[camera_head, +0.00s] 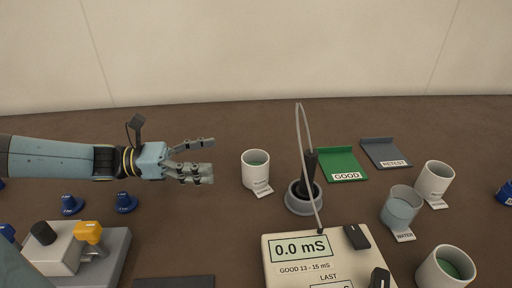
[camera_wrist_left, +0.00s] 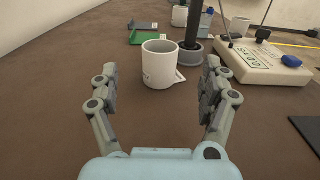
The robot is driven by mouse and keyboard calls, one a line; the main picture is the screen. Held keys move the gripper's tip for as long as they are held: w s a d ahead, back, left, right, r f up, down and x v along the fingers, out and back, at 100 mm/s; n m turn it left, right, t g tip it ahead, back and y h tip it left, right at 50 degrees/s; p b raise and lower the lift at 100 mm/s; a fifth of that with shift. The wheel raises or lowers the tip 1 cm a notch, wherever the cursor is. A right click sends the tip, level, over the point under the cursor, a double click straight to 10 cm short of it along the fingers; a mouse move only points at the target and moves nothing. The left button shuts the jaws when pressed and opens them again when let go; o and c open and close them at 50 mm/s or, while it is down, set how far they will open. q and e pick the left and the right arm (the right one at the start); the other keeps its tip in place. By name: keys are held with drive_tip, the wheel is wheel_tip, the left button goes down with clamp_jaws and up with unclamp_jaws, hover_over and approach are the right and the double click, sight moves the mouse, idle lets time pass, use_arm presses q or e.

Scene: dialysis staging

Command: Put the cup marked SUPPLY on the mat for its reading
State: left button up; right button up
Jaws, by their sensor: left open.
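A white cup (camera_head: 256,178) with pale green liquid stands on the table left of the probe holder. The tag at its foot is too small to read, so I cannot tell whether it says SUPPLY. Two more white cups stand at the right (camera_head: 434,182) and front right (camera_head: 438,268). My left gripper (camera_head: 207,160) is open and empty, left of the first cup. In the left wrist view that cup (camera_wrist_left: 160,65) stands ahead, between the lines of the fingers. A green mat marked GOOD (camera_head: 338,161) and a grey mat marked RETEST (camera_head: 386,151) lie behind. My right gripper is not in view.
A meter (camera_head: 283,251) reads 0.0 mS, with "GOOD 13 - 15 mS" printed below. A dark probe (camera_head: 312,167) with a cable stands in a round holder (camera_head: 293,201). A glass marked WATER (camera_head: 401,209) is at right. Blue caps (camera_head: 126,203) and a grey fixture (camera_head: 112,262) are at left.

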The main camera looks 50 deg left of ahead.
sight(256, 157)
use_arm(q)
drive_tip(key=shift+w+d+f, duration=0.15)
drive_tip(key=shift+f, duration=0.3)
drive_tip(key=x, duration=0.5)
drive_tip(key=shift+r+b, duration=0.1)
drive_tip(key=shift+b, duration=0.25)
drive_tip(key=shift+x, duration=2.7)
drive_tip(key=c, duration=1.3)
drive_tip(key=shift+c, duration=0.2)
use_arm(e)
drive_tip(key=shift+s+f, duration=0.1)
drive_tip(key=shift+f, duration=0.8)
